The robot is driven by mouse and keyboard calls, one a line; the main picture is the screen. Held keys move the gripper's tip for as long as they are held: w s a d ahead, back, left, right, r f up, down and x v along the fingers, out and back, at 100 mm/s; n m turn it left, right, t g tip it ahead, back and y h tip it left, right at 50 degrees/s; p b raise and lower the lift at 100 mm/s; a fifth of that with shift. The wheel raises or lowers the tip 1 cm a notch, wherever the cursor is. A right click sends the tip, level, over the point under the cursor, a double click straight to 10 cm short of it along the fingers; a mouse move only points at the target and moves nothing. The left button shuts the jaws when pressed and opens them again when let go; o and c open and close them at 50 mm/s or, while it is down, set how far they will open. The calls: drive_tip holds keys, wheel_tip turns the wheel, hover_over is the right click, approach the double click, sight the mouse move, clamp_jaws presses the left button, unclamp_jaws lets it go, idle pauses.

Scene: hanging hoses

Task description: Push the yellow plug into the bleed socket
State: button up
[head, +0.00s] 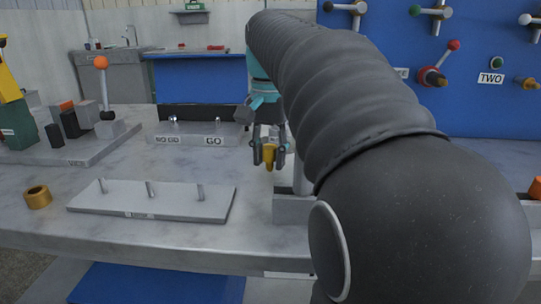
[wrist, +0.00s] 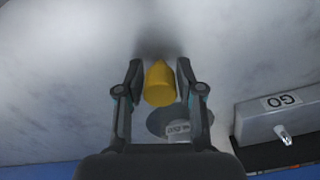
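The yellow plug (head: 268,154) is between the two fingers of my gripper (head: 268,150), above the grey bench. In the wrist view the plug (wrist: 160,84) has a pointed end and sits between the fingertips of my gripper (wrist: 160,78), which are closed about it. Its tip points away from the wrist. A grey round patch with a small pale label (wrist: 178,128) shows below the plug in the wrist view; the lettering is too small to read. I cannot make out the bleed socket for certain. My arm hides much of the bench's right side in the head view.
A lever with an orange knob (head: 101,63) stands further back.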

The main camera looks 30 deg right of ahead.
sight(273, 147)
clamp_jaws()
drive_tip(key=shift+r, duration=0.55)
drive_tip(key=r, duration=0.2)
drive_tip(key=r+p, duration=0.1)
drive_tip(key=shift+s+d+r, duration=0.1)
drive_tip(key=shift+d+r, duration=0.15)
drive_tip(key=shift+d, duration=0.05)
drive_tip(key=s+d+r+p, duration=0.1)
drive_tip(key=s+d+r, duration=0.1)
drive_tip(key=d, duration=0.3)
drive_tip(key=s+d+r+p, duration=0.1)
drive_tip(key=s+d+r, duration=0.1)
drive_tip(key=d+r, duration=0.2)
drive_tip(key=shift+d+r, duration=0.2)
drive_tip(key=shift+d, duration=0.5)
